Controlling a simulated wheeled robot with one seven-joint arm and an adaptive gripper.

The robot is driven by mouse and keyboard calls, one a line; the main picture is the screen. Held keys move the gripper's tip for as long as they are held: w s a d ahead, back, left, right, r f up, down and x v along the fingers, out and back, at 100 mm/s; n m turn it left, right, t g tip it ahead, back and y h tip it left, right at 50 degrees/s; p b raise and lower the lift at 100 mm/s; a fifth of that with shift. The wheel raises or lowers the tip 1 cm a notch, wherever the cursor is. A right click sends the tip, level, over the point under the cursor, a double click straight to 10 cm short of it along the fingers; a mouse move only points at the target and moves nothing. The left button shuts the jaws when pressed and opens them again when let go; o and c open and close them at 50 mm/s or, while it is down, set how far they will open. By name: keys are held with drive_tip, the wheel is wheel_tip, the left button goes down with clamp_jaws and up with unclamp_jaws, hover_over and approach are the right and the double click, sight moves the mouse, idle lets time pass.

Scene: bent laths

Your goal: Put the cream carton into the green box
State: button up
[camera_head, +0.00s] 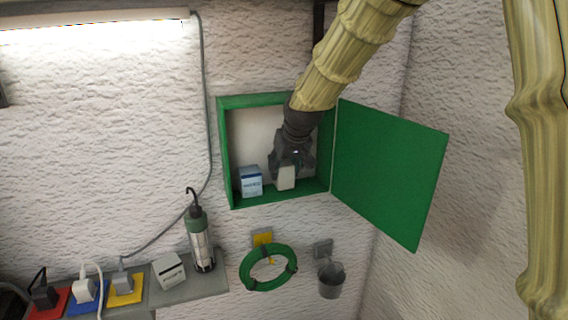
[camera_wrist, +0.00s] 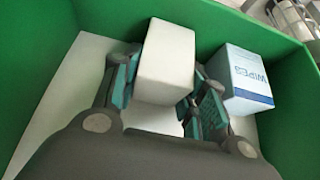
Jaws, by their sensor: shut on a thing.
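The green box (camera_head: 223,150) is mounted on the wall, with its green door (camera_head: 388,172) swung open to the right. My gripper (camera_head: 286,172) reaches inside it from above. It is shut on the cream carton (camera_head: 286,179), which is inside the box near its floor. In the wrist view the cream carton (camera_wrist: 167,60) sits between the two teal-padded fingers. I cannot tell whether the carton touches the box floor. The carton's lower part is partly hidden by the fingers in the wrist view.
A blue and white wipes box (camera_head: 251,181) stands in the green box just left of the carton; it also shows in the wrist view (camera_wrist: 238,80). Below are a green hose coil (camera_head: 268,267), a grey cup (camera_head: 331,279), a lamp (camera_head: 200,240) and a shelf with plugs (camera_head: 215,284).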

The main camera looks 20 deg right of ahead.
drive_tip(key=shift+s+f, duration=0.1)
drive_tip(key=shift+f, duration=0.05)
drive_tip(key=shift+f, duration=0.1)
drive_tip(key=o, duration=1)
drive_tip(key=shift+p+v, duration=0.3)
drive_tip(key=shift+v, duration=5.85)
